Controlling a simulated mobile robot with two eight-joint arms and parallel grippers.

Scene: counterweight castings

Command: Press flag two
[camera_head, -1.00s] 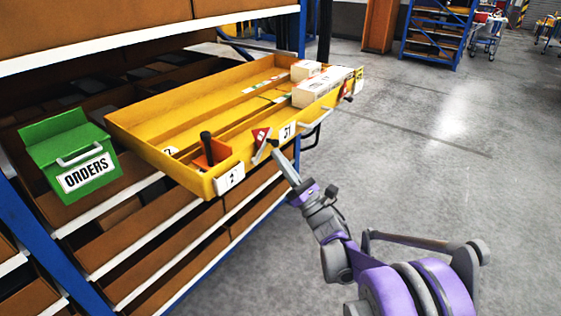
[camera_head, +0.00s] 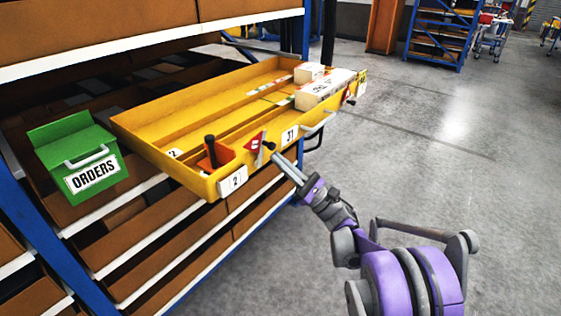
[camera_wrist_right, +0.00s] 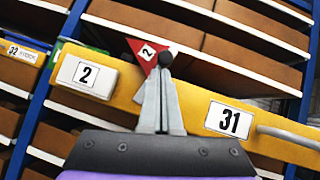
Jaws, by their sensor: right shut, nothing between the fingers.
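Flag two, a small red triangle with a white number patch (camera_head: 255,142), stands at the front wall of the yellow drawer tray (camera_head: 150,148). In the right wrist view the red flag (camera_wrist_right: 146,56) reads "2" and leans left, with a dark round knob beside it. My right gripper (camera_head: 273,151) is shut and empty, its tips at the knob and flag base. In the wrist view the gripper (camera_wrist_right: 164,76) covers the flag's lower part; whether it touches cannot be told. The white "2" plate (camera_wrist_right: 87,76) is left of it. My left gripper is out of view.
A "31" label (camera_head: 290,134) and a pale handle (camera_head: 320,124) are on the tray front, right of the flag. An orange block with a dark post (camera_head: 212,154) and white boxes (camera_head: 325,88) are in the tray. A green ORDERS box (camera_head: 82,155) hangs left.

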